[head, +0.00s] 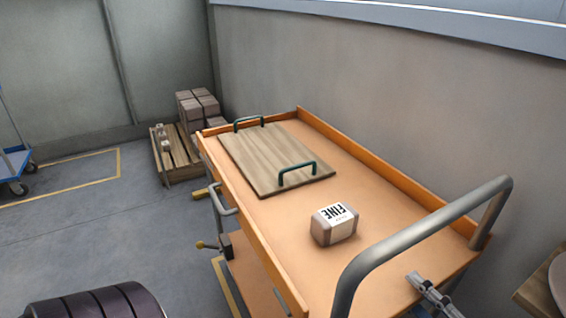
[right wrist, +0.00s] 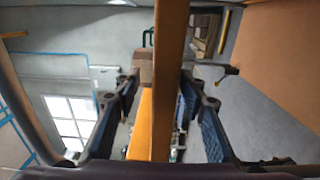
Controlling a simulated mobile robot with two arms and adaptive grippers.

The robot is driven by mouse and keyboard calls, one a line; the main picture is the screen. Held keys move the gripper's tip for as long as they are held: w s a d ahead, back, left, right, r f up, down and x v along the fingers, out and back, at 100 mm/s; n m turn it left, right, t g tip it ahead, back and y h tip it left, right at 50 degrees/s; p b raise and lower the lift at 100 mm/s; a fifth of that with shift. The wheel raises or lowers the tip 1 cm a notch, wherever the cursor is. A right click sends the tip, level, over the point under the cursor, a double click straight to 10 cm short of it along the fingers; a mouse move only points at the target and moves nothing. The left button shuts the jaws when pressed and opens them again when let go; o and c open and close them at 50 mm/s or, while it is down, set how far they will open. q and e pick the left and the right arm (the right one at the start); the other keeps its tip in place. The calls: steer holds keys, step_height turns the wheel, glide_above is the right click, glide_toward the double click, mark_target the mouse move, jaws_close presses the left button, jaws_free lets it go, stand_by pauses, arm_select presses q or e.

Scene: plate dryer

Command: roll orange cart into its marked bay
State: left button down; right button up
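The orange cart (head: 365,165) fills the middle and right of the head view, beside the right wall. A grey push handle (head: 420,232) rises at its near end. A wooden board (head: 265,160) with two green handles and a small block labelled FINE (head: 334,226) rest on its top. My right gripper (head: 420,284) is at the near end, below the push handle. In the right wrist view its fingers (right wrist: 158,82) are apart, with an orange bar between them; whether they touch it is unclear. My left gripper is out of view.
Yellow floor lines (head: 118,165) show at left, and one runs by the cart's lower side. A pallet (head: 175,160) with stacked boxes (head: 198,105) stands beyond the cart. A blue cart (head: 14,165) is at far left. The grey floor between is clear.

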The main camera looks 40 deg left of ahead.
steer(key=shift+f, duration=0.25)
steer(key=shift+d+f, duration=0.1)
steer(key=shift+d, duration=0.15)
steer(key=v, duration=0.6)
steer(key=shift+b, duration=0.35)
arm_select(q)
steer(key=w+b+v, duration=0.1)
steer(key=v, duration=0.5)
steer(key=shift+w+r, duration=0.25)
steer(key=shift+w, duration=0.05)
arm_select(e)
steer(key=v, duration=0.5)
steer(key=shift+s+d, duration=0.15)
steer(key=shift+d, duration=0.1)
